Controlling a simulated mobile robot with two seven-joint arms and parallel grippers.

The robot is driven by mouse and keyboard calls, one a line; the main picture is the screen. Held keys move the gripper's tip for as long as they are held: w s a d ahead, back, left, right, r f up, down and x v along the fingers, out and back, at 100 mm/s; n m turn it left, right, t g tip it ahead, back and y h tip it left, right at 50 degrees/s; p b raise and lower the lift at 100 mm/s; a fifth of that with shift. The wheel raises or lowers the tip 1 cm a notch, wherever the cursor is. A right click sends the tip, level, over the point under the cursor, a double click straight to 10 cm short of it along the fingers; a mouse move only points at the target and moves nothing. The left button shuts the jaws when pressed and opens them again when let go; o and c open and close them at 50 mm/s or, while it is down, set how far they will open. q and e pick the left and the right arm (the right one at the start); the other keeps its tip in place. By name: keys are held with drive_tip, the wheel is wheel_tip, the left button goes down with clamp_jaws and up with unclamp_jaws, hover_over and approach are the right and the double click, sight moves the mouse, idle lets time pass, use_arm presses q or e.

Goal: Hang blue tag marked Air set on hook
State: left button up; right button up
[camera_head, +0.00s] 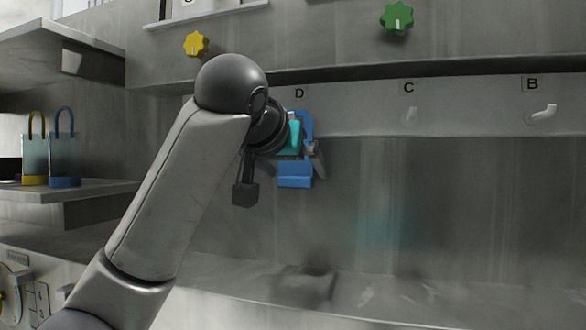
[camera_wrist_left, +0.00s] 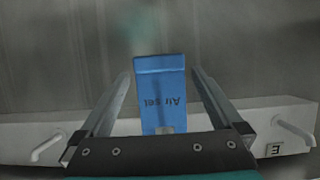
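The blue tag (camera_head: 294,176) is in front of the rail at the letter D, its blue loop rising beside the wrist. In the left wrist view the tag (camera_wrist_left: 161,90) shows upside down, marked "Air set". My left gripper (camera_head: 281,176) is around the tag. Its fingers (camera_wrist_left: 160,85) stand apart on either side, with a visible gap at each side of the tag. The hook at D and the top of the loop's contact with it are hidden by my gripper, so I cannot tell for sure that the tag hangs there. My right gripper is out of view.
The rail (camera_head: 365,112) carries white hooks at C (camera_head: 411,113) and B (camera_head: 543,112), both bare. Yellow (camera_head: 195,43) and green (camera_head: 397,18) knobs are above. The wall below the rail is clear.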

use_arm(q)
drive_tip(key=shift+s, duration=0.1)
drive_tip(key=b+v, duration=0.4)
drive_tip(key=v, duration=1.1)
drive_tip(key=shift+b, duration=0.35)
